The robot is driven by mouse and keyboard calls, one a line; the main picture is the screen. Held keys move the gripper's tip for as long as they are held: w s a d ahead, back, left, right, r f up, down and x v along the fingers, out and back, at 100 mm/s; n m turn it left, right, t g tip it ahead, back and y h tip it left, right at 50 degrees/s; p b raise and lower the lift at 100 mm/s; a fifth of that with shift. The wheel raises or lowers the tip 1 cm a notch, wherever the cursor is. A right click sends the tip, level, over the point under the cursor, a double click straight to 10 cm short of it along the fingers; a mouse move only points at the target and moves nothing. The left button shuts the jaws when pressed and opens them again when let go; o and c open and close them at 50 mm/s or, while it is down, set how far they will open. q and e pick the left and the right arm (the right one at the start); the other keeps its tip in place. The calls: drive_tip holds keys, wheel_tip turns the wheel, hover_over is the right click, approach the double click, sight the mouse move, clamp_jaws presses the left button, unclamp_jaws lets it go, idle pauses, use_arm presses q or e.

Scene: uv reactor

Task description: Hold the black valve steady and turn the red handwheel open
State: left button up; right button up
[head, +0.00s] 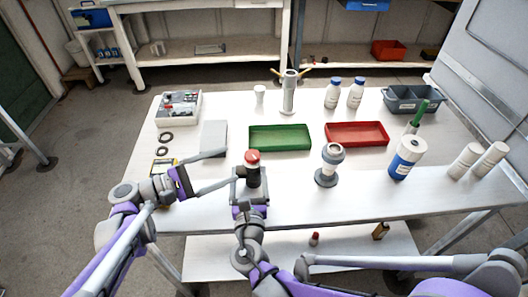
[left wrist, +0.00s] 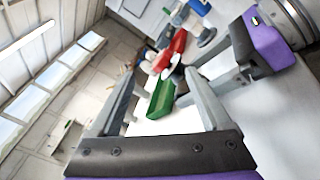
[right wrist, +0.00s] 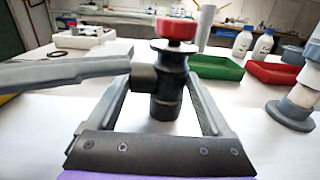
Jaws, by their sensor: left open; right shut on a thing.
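The black valve (right wrist: 166,95) stands upright near the front of the white table (head: 330,195), with the red handwheel (right wrist: 176,28) on top. In the head view the valve (head: 253,174) and red handwheel (head: 252,155) show at the table's middle left. My right gripper (head: 252,184) is shut on the valve body, one finger on each side. My left gripper (head: 230,168) is open and empty, its fingers reaching in from the left beside the valve. One grey left finger crosses the right wrist view at the left, its tip close to the valve; contact is unclear.
A green tray (head: 280,149) and a red tray (head: 357,144) lie behind the valve. A grey-white stand (head: 330,165) is to the right, with a blue-white bottle (head: 407,158) beyond it. A grey box (head: 214,138) lies behind my left gripper.

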sight(252, 157)
use_arm(q)
drive_tip(key=w+d+n+g, duration=0.1)
drive_tip(key=w+d+n, duration=0.3)
drive_tip(key=d+n, duration=0.4)
drive_tip(key=d, duration=0.2)
drive_tip(key=shift+d+f+g+h, duration=0.15)
drive_tip(key=shift+d+g+h, duration=0.15)
drive_tip(key=shift+g, duration=0.1)
drive_tip(key=shift+n, duration=0.3)
clamp_jaws()
